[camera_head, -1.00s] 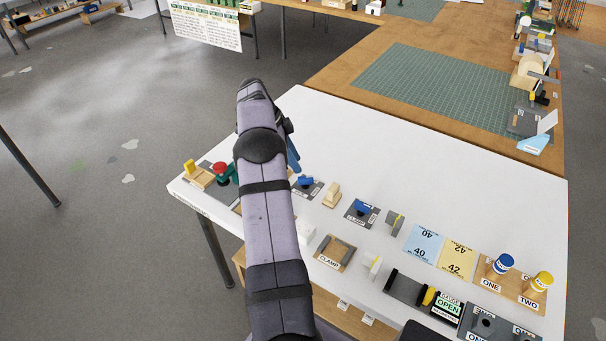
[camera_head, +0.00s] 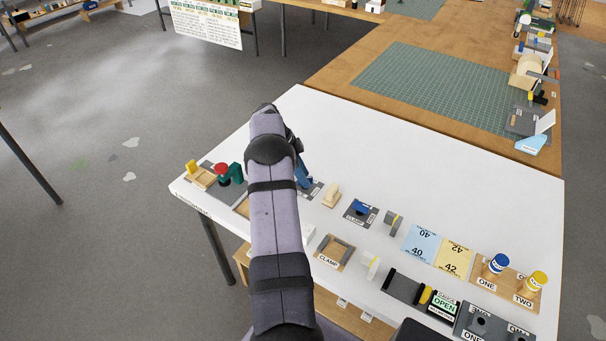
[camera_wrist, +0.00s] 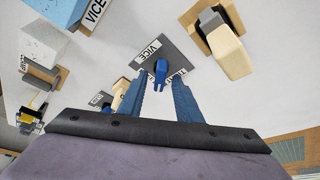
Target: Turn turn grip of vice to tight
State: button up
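The vice is a grey plate (camera_wrist: 178,50) with a label reading VICE and a second label partly hidden by my gripper. Its small blue turn grip (camera_wrist: 160,72) stands near the middle of the plate in the wrist view. My gripper (camera_wrist: 164,82) has two blue fingers, spread apart, with the turn grip in the gap near their tips. I cannot see contact between fingers and grip. In the head view my gripper (camera_head: 304,178) is low over a grey plate at the table's left part, and my arm hides much of that area.
On the white table (camera_head: 400,165), a beige block (camera_head: 331,195) stands right of my gripper. A grey plate with a blue part (camera_head: 361,211) lies farther right. A red-topped piece (camera_head: 222,172) and green piece (camera_head: 236,173) stand left. The table behind is clear.

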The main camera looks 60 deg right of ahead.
grip_shut()
jog(key=shift+n+b, duration=0.3)
jog(key=n+b, duration=0.1)
jog(key=n, duration=0.1)
jog(key=n+t+h+b, duration=0.1)
jog(key=n+b, duration=0.1)
jog(key=shift+s+a+f+b, duration=0.15)
jog(key=shift+f+b, duration=0.05)
jog(key=shift+b, duration=0.1)
jog(key=n+t+b, duration=0.1)
jog(key=n, duration=0.1)
jog(key=shift+r+n, duration=0.1)
jog(key=shift+n, duration=0.2)
jog(key=shift+s+r+n+t+h+b, duration=0.15)
jog(key=shift+n+t+b, duration=0.15)
jog(key=shift+n, duration=0.45)
jog(key=shift+f+n+t+h+b, duration=0.1)
jog(key=shift+n+t+h+b, duration=0.1)
jog(key=shift+n+t, duration=0.4)
jog(key=shift+n, duration=0.35)
grip_release()
jog(key=shift+r, duration=0.2)
